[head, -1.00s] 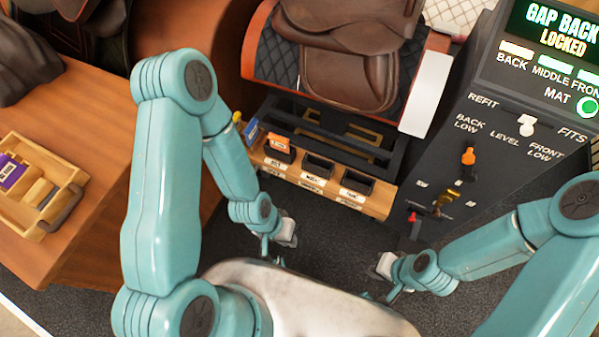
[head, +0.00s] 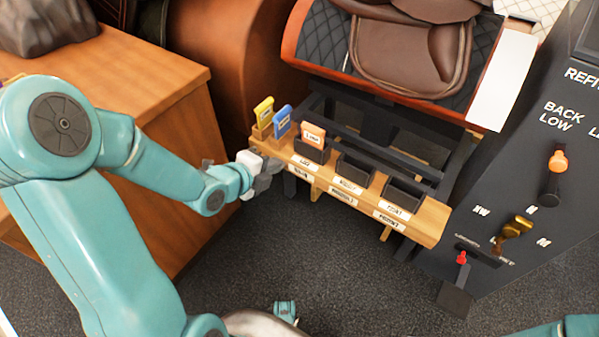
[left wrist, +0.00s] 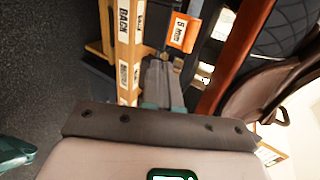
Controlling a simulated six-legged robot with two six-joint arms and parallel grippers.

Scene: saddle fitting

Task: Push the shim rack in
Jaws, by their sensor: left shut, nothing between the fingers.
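The shim rack (head: 330,183) is a wooden bar with labels on its front and dark bins along its top. It stands in front of a dark frame under the seat. A yellow shim (head: 263,113), a blue shim (head: 283,121) and an orange shim (head: 313,135) stand upright towards its left end. My left gripper (head: 270,172) is shut and empty at the front of that left end. In the left wrist view its fingers (left wrist: 160,85) lie close beside the rack (left wrist: 128,55); I cannot tell whether they touch.
A dark control panel (head: 530,190) with an orange-knobbed lever (head: 557,160) stands right of the rack. A wooden cabinet (head: 130,80) stands at the left. The brown seat (head: 410,50) is above and behind the rack.

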